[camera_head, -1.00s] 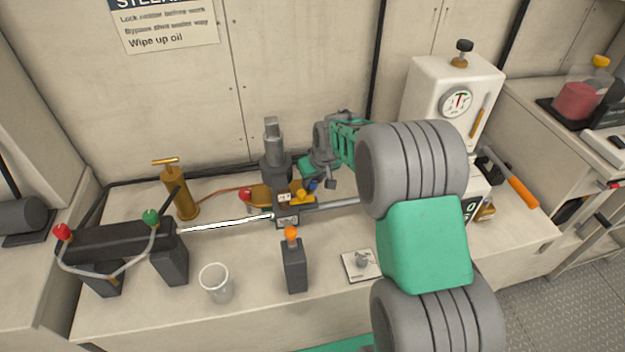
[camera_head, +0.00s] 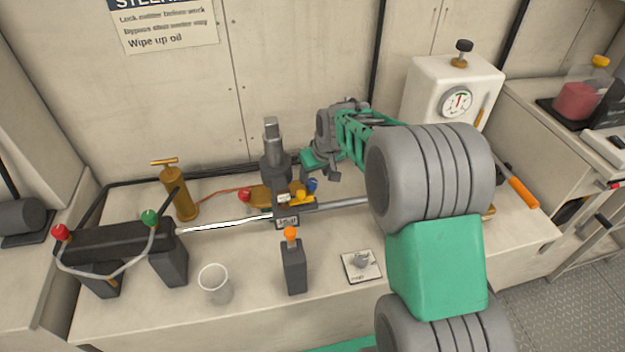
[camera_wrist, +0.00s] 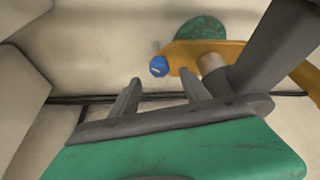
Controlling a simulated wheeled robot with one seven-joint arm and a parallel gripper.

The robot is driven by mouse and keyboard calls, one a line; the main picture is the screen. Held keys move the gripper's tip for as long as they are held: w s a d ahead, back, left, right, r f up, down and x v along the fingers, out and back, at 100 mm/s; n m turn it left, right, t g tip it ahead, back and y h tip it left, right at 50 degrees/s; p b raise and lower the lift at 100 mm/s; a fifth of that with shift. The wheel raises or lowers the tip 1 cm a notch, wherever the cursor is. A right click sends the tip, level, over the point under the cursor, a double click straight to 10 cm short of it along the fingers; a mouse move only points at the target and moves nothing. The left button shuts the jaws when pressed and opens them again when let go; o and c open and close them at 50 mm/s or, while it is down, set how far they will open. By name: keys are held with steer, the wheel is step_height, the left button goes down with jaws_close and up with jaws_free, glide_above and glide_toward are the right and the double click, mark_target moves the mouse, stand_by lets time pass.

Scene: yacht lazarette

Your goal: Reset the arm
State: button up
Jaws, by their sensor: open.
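My gripper (camera_head: 322,172) is above the bench, behind and just above the valve block (camera_head: 287,212), at the end of my green and grey arm. In the wrist view, its two dark fingers (camera_wrist: 160,92) are apart with nothing between them. A blue knob (camera_wrist: 159,66) shows beyond the fingertips, apart from them. It also shows in the head view (camera_head: 312,184), close below the gripper. A yellow-orange bar (camera_wrist: 228,50) lies to the right of the knob in the wrist view. In the head view, the fingers are small and partly hidden.
An orange-topped black lever box (camera_head: 294,264), a clear cup (camera_head: 214,284) and a small switch plate (camera_head: 361,266) stand at the bench front. A brass pump (camera_head: 179,193) and a hose rig (camera_head: 110,245) are left. A white gauge box (camera_head: 440,85) stands right.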

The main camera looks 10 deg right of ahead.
steer(key=v, duration=0.3)
steer(key=shift+s+r, duration=0.1)
steer(key=shift+s, duration=0.05)
